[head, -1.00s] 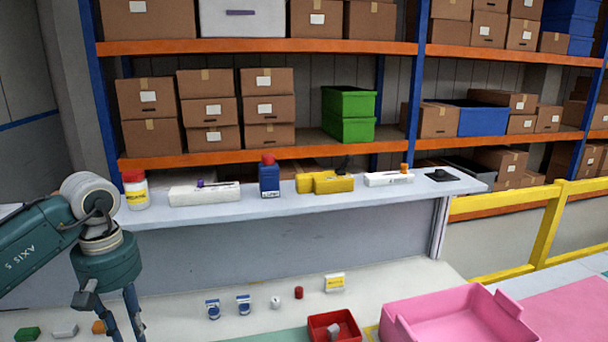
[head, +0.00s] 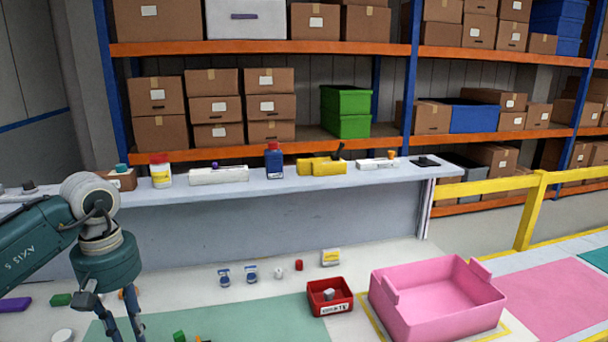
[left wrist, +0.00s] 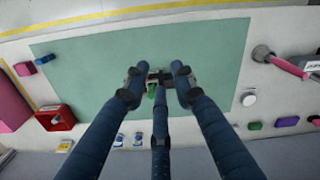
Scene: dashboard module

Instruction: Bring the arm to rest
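My left gripper (head: 124,328) hangs from the arm at the lower left of the head view, fingers pointing down. Its tips run off the bottom edge. In the left wrist view its three dark blue fingers (left wrist: 158,82) are spread, with no held object visible. A small green piece (left wrist: 151,91) shows between them, seemingly on the green mat (left wrist: 95,65) below. My right arm and gripper are in neither view.
A red bin (head: 343,309) and a pink tote (head: 440,325) stand right on the bench. Small items sit along its back, below a ledge (head: 250,186) with bottles and yellow parts. Several loose pieces, including a purple one (head: 15,305), lie at left.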

